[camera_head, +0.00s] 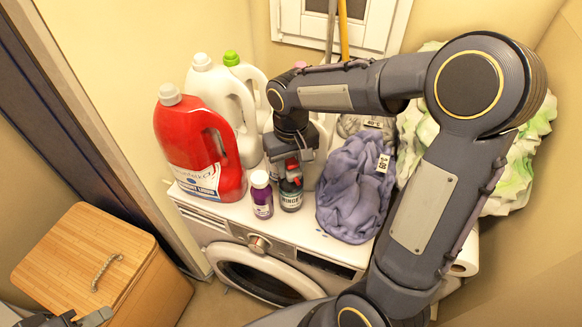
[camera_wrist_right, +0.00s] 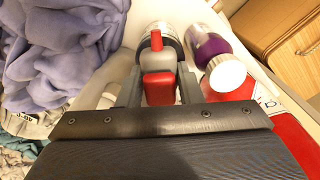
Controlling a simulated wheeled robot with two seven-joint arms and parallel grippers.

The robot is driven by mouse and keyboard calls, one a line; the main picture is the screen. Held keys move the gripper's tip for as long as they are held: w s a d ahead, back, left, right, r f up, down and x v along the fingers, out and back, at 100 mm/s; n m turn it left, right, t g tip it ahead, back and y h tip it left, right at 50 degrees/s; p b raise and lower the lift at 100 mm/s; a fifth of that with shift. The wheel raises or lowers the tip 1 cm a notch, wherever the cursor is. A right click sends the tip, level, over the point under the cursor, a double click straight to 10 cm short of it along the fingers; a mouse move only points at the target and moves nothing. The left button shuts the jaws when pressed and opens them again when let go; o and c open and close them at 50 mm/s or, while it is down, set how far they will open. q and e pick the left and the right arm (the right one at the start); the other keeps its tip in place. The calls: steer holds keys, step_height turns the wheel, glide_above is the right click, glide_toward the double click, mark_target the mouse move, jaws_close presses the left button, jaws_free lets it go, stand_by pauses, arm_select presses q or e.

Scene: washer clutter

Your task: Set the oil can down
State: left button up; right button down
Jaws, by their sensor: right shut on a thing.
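The oil can (camera_head: 291,196) is a small dark bottle with a pale label and a red-and-grey top. It is upright at the front of the white washer top (camera_head: 228,211); I cannot tell whether its base touches. My right gripper (camera_head: 291,172) comes down from above and is shut on its upper part. In the right wrist view, the oil can's red-and-grey top (camera_wrist_right: 157,62) sits between the two fingers (camera_wrist_right: 158,88). Part of my left gripper (camera_head: 80,319) shows at the bottom left edge of the head view; its fingertips are not clear.
A purple bottle with a white cap (camera_head: 262,197) stands close left of the oil can. A red detergent jug (camera_head: 196,150) and white jugs (camera_head: 222,95) stand behind left. Lavender cloth (camera_head: 352,190) lies close right. A wooden hamper (camera_head: 85,265) stands on the floor.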

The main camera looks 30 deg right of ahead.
steer(key=shift+f, duration=0.75)
steer(key=shift+f, duration=0.2)
steer(key=c, duration=1)
jaws_free()
